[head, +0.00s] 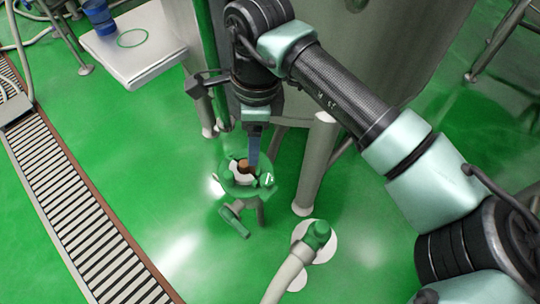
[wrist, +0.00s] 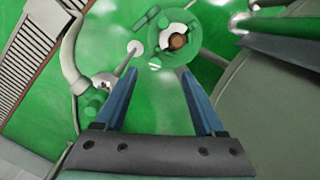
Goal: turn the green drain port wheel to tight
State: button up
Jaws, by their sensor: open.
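The green drain port wheel (head: 238,188) sits on a short stand beside the big tank, with a white ring and a brown centre inside it. In the wrist view the green wheel (wrist: 196,50) is round and lies ahead of my fingertips, slightly right of centre. My gripper (head: 252,165) points down over the wheel in the head view. In the wrist view its two blue fingers (wrist: 159,72) are spread apart with nothing between them. I cannot tell whether a fingertip touches the wheel. My finger hides part of the wheel in the head view.
A grey tank (head: 350,60) on legs stands close behind the wheel. A pale hose with a green end (head: 318,235) rises at the front right. A slatted floor drain (head: 75,205) runs along the left. A white platform (head: 130,55) is at back left. Green floor between is clear.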

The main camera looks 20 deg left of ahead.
aim_at(268, 179)
jog(key=shift+h, duration=0.5)
jog(key=f+b, duration=0.1)
jog(key=f, duration=0.3)
jog(key=d+f+b, duration=0.1)
jog(key=f, duration=0.4)
jog(key=d+f, duration=0.1)
jog(key=f, duration=0.4)
jog(key=shift+w+d+b, duration=0.2)
jog(key=shift+w+b, duration=0.1)
jog(key=shift+b, duration=0.1)
grip_shut()
